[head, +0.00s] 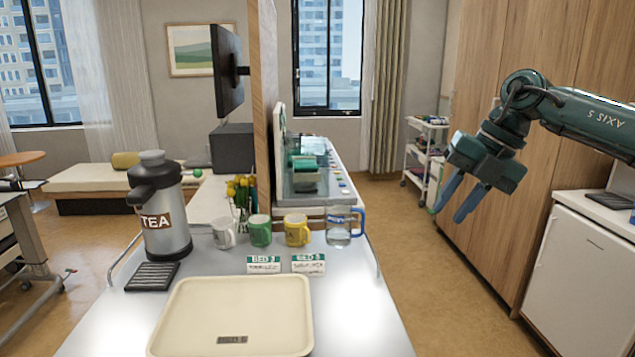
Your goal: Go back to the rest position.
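My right gripper (450,214) hangs in the air at the right, in front of the wooden wardrobe. Its two blue fingers point down and to the left, with a gap between them and nothing held. It is well to the right of the trolley top (365,315) and above its level, touching nothing that I can see. The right arm, dark green, comes in from the right edge. My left gripper and arm are not in view.
A white cabinet (580,270) stands at right. Floor between is clear.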

